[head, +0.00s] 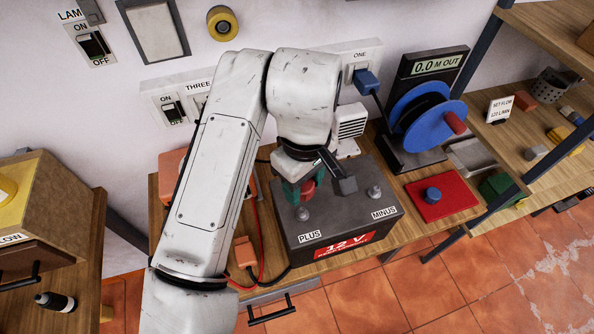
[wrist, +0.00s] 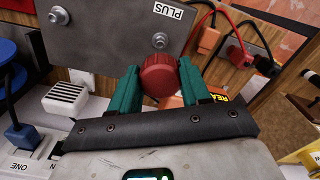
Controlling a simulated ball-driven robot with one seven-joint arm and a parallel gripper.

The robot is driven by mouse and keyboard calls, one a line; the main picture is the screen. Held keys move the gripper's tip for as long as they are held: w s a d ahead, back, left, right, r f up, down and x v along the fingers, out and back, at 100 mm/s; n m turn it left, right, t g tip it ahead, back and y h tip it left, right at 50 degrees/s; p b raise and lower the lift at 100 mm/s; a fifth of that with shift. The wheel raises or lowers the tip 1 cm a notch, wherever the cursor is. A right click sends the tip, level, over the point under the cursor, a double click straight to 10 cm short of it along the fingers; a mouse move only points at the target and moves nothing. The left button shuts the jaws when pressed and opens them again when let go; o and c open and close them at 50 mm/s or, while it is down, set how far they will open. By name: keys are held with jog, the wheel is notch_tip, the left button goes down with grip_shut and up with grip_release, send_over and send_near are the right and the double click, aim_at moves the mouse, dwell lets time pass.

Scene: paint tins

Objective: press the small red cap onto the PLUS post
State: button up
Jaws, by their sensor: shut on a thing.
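My gripper (head: 300,192) is shut on the small red cap (head: 309,188). In the wrist view the cap (wrist: 160,75) is round and ribbed, held between the two green fingers. The battery (head: 345,220) is a dark grey box labelled 12 V. Its PLUS post (head: 302,213) is a bare metal stud at the near left, just below the cap in the head view. In the wrist view the PLUS post (wrist: 160,40) stands apart from the cap. The MINUS post (head: 374,192) is at the right.
A red mat (head: 460,200) with a blue cap (head: 432,195) lies right of the battery. A blue reel (head: 420,115) stands behind it. Red and black leads with an orange clamp (head: 244,251) lie left of the battery.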

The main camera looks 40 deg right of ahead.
aim_at(303, 211)
dwell(0.3)
jog(key=shift+s, duration=0.1)
jog(key=shift+f+b, duration=1.8)
jog(key=shift+f, duration=1.1)
jog(key=shift+f, duration=1.55)
jog(key=o, duration=0.9)
jog(key=shift+f, duration=0.1)
jog(key=shift+o, duration=0.2)
notch_tip(303, 211, up, 11)
jog(key=shift+f+p, duration=0.1)
jog(key=shift+p, duration=0.5)
